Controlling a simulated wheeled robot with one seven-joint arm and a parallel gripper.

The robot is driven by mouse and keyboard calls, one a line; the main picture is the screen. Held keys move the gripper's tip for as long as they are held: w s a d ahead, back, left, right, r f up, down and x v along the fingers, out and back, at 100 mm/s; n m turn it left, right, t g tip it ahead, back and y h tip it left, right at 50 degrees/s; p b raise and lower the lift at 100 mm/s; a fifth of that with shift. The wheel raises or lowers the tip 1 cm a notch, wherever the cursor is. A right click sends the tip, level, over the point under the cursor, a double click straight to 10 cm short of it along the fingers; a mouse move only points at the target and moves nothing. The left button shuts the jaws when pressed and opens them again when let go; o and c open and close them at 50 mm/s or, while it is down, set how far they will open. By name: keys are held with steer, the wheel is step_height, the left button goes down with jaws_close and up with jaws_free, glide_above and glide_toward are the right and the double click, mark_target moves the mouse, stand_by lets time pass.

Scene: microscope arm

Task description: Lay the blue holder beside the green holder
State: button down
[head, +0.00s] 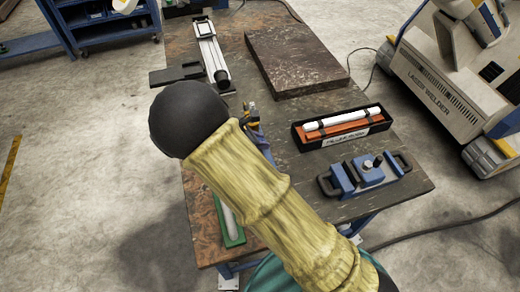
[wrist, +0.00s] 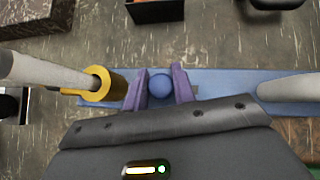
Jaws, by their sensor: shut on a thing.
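The blue holder (wrist: 220,82) is a long flat blue bar across the wrist view, with a round blue knob (wrist: 160,86) at its middle. My gripper (wrist: 159,88) has its two purple fingers on either side of the knob, shut on it. A small blue part of the holder shows in the head view (head: 257,136) beside my arm; the rest is hidden. I cannot tell whether it is raised off the table. The green holder (head: 232,226) lies near the table's front left edge, partly behind my arm. A green sliver (wrist: 313,172) shows at the wrist view's lower right corner.
On the table stand a black tray (head: 300,138) with a white rod, a blue clamp-like device (head: 367,171), a dark stone slab (head: 292,60) and a rail device (head: 209,52). Grey rods, one with a yellow collar (wrist: 102,84), show beside my gripper.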

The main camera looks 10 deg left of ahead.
steer(key=shift+f, duration=0.15)
steer(key=shift+f, duration=1.9)
steer(key=c, duration=1.1)
jaws_free()
steer(key=shift+c, duration=0.2)
steer(key=v, duration=1.2)
steer(key=shift+d, duration=0.15)
